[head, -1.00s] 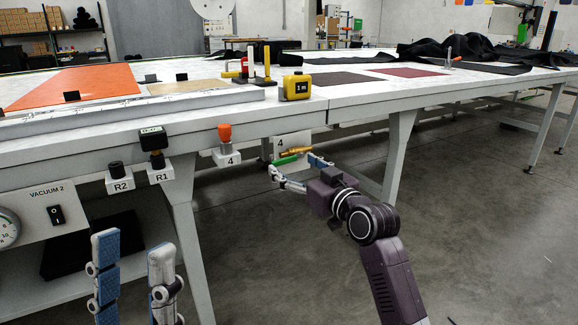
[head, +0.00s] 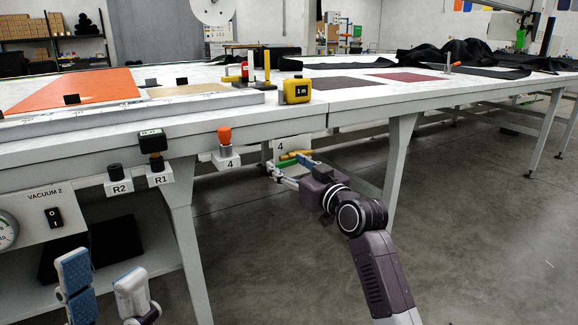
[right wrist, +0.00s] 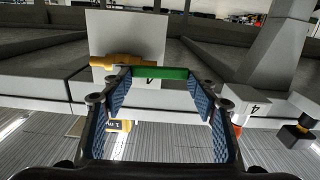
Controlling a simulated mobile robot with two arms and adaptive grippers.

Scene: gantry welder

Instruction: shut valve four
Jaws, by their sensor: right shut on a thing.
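Valve four has a brass body (head: 296,154) and a green lever handle (head: 288,163), below the table edge beside a white plate marked 4 (head: 281,144). In the right wrist view, the green handle (right wrist: 162,73) spans crosswise between the fingertips, and the brass body (right wrist: 117,62) is at its left. My right gripper (head: 284,169) is shut on the green handle; the fingers hide part of it in the head view. My left gripper (head: 102,268) is open and empty at the lower left, well away from the valve.
An orange knob (head: 224,135) on another block marked 4 (head: 226,160) is left of the valve. Knobs R2 (head: 116,172) and R1 (head: 156,160) are further left. A table leg (head: 398,158) stands right of the valve. The floor on the right is clear.

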